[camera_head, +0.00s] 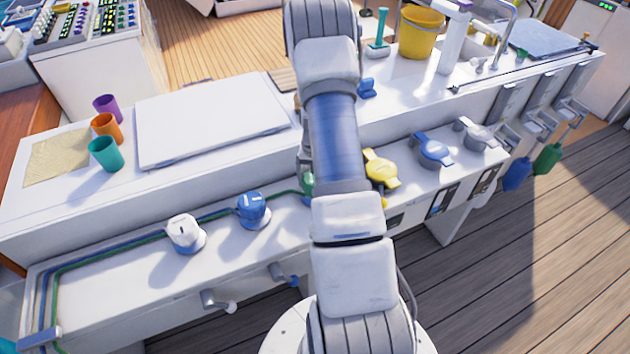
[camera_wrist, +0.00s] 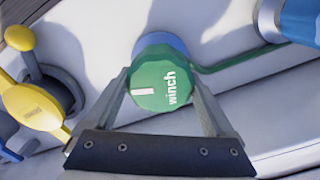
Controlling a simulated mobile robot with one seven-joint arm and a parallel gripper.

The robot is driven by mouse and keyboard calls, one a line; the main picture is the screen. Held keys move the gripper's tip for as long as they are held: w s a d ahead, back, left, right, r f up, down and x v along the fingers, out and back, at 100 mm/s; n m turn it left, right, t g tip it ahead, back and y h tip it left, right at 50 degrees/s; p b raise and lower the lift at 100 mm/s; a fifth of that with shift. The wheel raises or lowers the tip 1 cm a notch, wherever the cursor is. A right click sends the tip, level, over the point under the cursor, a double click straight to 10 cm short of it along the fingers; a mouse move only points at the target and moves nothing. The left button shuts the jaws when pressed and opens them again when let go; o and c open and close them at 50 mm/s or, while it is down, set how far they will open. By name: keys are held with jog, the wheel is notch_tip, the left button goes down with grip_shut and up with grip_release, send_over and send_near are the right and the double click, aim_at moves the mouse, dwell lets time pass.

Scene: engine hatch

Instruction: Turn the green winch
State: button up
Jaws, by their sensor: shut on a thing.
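The green winch (camera_wrist: 163,82) is a round green knob with a white mark and the word "winch", seen in the wrist view at the middle. In the head view only a sliver of the green winch (camera_head: 307,184) shows, as my arm hides the rest. My gripper (camera_wrist: 163,92) has one finger on each side of the knob and is shut on it.
A blue knob (camera_head: 253,210) and a white knob (camera_head: 185,234) stand left of the winch on the white ledge. A yellow valve handle (camera_head: 381,168), a blue one (camera_head: 433,149) and a white one (camera_head: 477,134) stand to the right. Cups (camera_head: 106,154) stand on the counter.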

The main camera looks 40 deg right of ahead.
dwell(0.4)
jog(key=o, duration=1.1)
notch_tip(320, 180, up, 17)
jog(key=shift+r+p, duration=0.2)
jog(key=shift+p, duration=0.75)
